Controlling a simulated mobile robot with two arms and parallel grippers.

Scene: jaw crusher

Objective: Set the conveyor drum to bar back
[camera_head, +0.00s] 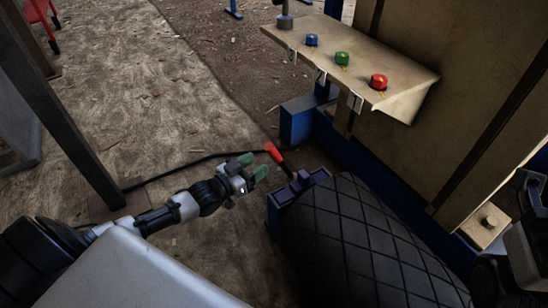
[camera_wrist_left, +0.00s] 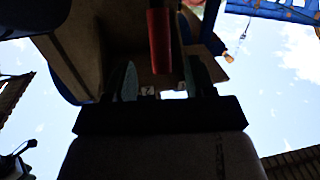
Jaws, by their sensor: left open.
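The conveyor drum (camera_head: 365,245) is a black roller with a diamond pattern, low at the centre right in the head view. A bar with a red grip (camera_head: 273,152) rises at its near-left end, beside a blue bracket (camera_head: 305,182), and leans up and left. My left gripper (camera_head: 253,166) has green fingertips and is open just left of the red grip. In the left wrist view the red grip (camera_wrist_left: 160,42) appears between the two fingers (camera_wrist_left: 160,80); whether they touch it I cannot tell. My right gripper is not visible.
A tan shelf (camera_head: 405,95) above the drum carries blue (camera_head: 312,40), green (camera_head: 342,58) and red (camera_head: 378,81) buttons. A dark post (camera_head: 70,110) stands at left, and a black cable (camera_head: 190,162) runs behind my left gripper. Bare ground lies left of the drum.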

